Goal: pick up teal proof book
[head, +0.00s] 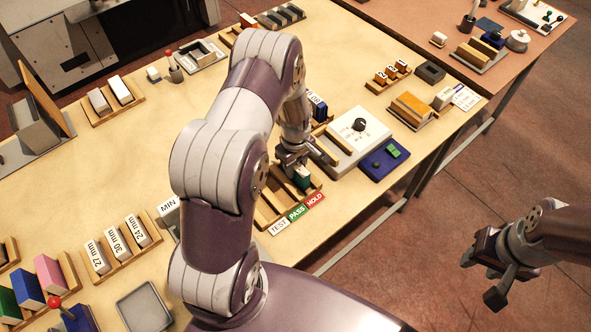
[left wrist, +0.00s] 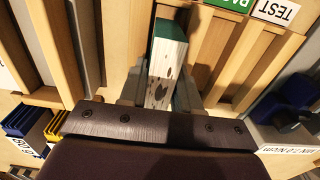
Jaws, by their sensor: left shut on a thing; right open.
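The teal proof book (head: 303,177) is a small block with a teal cover. My left gripper (head: 294,160) is shut on it at the wooden rack (head: 268,213) with the TEST, PASS and HOLD labels. In the left wrist view the book (left wrist: 168,55) shows its speckled pale page edge and teal sides between the fingers of my left gripper (left wrist: 160,92). I cannot tell whether the book's lower end touches the rack. My right gripper (head: 488,275) is open and empty, out over the floor to the right.
A white dial box (head: 345,140) and a blue tray (head: 383,160) stand right of the rack. A block rack (head: 122,250) marked in mm and a grey tray (head: 144,308) lie to the left. My left arm hides the table's middle.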

